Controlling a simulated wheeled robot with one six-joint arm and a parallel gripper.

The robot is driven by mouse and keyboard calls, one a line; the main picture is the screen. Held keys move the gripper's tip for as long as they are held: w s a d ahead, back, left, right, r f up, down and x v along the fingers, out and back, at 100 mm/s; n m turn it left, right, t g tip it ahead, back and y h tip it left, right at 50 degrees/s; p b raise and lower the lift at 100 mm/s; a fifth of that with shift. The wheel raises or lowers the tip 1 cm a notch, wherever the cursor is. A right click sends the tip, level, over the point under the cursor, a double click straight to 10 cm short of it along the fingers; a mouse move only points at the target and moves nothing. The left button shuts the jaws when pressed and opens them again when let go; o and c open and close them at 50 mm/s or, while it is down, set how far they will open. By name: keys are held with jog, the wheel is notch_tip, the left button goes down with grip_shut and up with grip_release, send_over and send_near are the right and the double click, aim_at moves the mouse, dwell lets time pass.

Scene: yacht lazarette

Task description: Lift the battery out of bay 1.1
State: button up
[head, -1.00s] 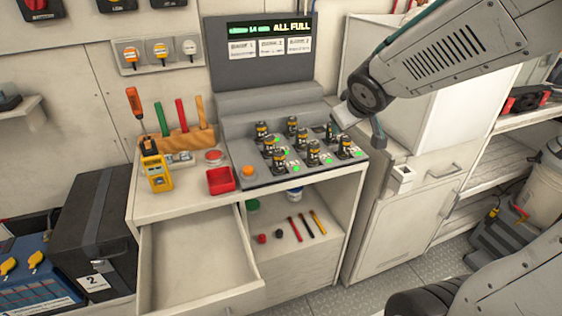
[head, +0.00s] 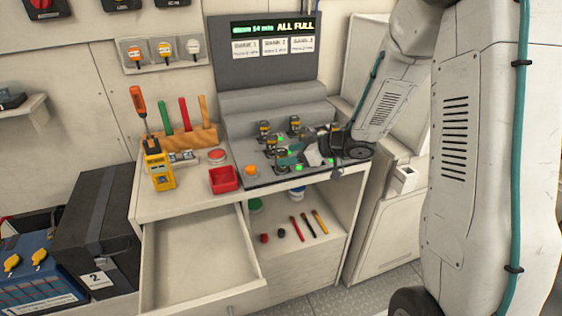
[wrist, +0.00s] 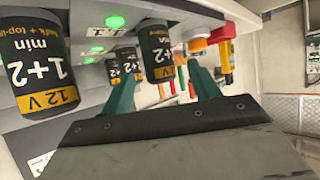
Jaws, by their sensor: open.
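The charging station (head: 250,178) holds several upright black-and-yellow batteries; those still visible in the head view include a back-left one (head: 264,130), a back one (head: 295,125) and a front-left one (head: 280,160). My gripper (head: 308,156) is low over the right part of the station and hides the batteries there. In the wrist view my gripper (wrist: 162,76) is open, with its two green fingers apart. A battery (wrist: 156,50) shows between and beyond them; I cannot tell whether they touch it. Another battery (wrist: 38,68) stands to the left.
A display panel (head: 265,50) behind the station reads ALL FULL. A red tray (head: 223,179), a yellow meter (head: 159,170) and a tool rack (head: 180,142) stand left of the station. An open drawer (head: 200,255) juts out below.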

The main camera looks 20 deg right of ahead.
aim_at(281, 155)
jog(key=x, duration=0.3)
jog(key=shift+w+a+f, duration=0.15)
jog(key=shift+w+a, duration=0.05)
jog(key=shift+w, duration=0.05)
jog(key=c, duration=1.2)
